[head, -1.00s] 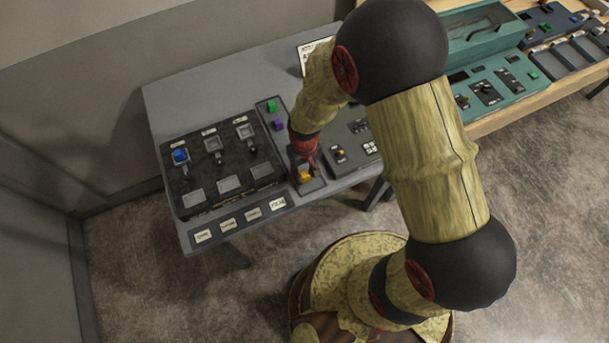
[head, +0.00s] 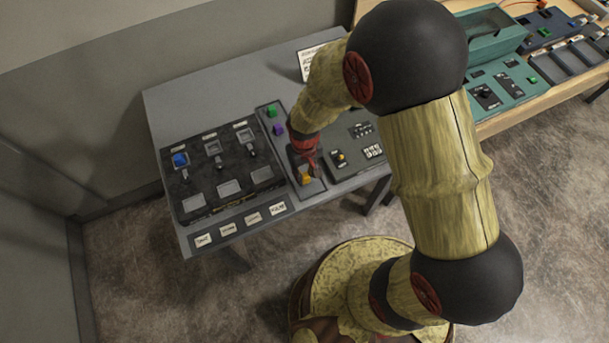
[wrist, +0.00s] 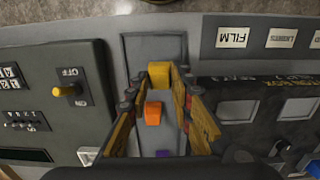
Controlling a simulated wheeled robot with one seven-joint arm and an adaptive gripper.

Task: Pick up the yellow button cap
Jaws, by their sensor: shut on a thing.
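The yellow button cap (wrist: 160,74) is a small yellow block at the near end of a narrow grey tray strip (wrist: 128,47). In the wrist view it sits between my fingertips. My gripper (wrist: 161,80) is shut on it. In the head view the yellow cap (head: 306,178) shows just below my gripper (head: 307,168), at the strip's near end. I cannot tell whether it is clear of the strip. An orange block (wrist: 153,112) lies between the fingers, nearer the palm in the wrist view.
A purple block (head: 279,130) and a green block (head: 271,112) stand farther up the strip. A dark panel with a blue cap (head: 180,160) and empty sockets lies left. A panel with a yellow knob (wrist: 68,90) lies on the other side. Label cards (head: 253,218) line the front edge.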

